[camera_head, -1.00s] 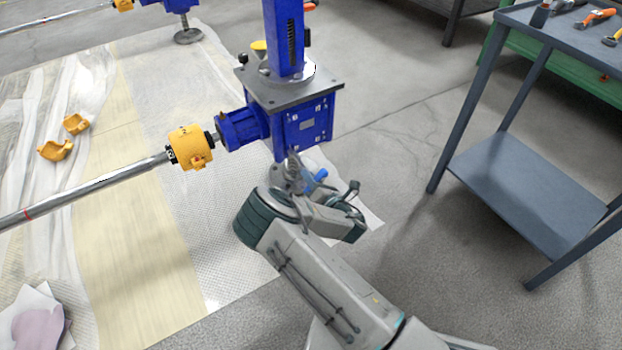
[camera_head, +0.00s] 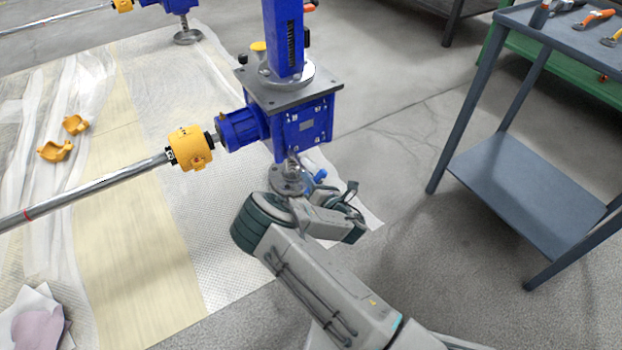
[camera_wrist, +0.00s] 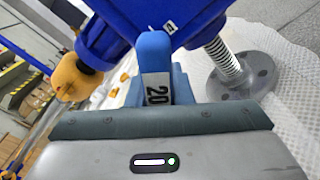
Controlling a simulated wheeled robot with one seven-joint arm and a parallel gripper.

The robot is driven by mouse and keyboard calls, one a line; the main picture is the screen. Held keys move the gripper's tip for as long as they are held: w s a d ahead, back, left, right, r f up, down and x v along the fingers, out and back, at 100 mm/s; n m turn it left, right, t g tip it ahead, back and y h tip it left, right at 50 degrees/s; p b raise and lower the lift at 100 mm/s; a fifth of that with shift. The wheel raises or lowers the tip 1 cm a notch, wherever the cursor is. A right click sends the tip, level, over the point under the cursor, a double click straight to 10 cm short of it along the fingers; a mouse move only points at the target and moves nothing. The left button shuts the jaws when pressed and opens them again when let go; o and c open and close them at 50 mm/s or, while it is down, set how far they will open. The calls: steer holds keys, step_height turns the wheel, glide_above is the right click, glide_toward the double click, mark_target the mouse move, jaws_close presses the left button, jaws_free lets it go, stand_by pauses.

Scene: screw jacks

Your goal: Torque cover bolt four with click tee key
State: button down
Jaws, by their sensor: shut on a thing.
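The blue screw jack (camera_head: 305,125) stands upright, with bolted cover faces on its housing; the housing also fills the top of the wrist view (camera_wrist: 190,14). My gripper (camera_head: 320,188) is low beside the jack, at the underside of the housing. It is shut on the blue tee key (camera_wrist: 153,52), which carries a white label reading 20. In the head view only a small blue bit of the key (camera_head: 319,175) shows. The key's working end is hidden, so I cannot tell whether it sits on a bolt. I cannot single out bolt four.
The jack's threaded screw and round foot (camera_wrist: 243,76) stand close right of the key in the wrist view. A yellow coupling (camera_head: 190,148) and long shaft (camera_head: 90,195) run left. Yellow cover halves (camera_head: 55,150) lie on the sheeting. A tool trolley (camera_head: 520,185) stands right.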

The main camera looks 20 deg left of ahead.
steer(key=shift+n, duration=0.7)
steer(key=shift+s+d, duration=0.45)
steer(key=shift+d, duration=0.2)
steer(key=shift+p+v, duration=0.85)
steer(key=shift+v, duration=1.6)
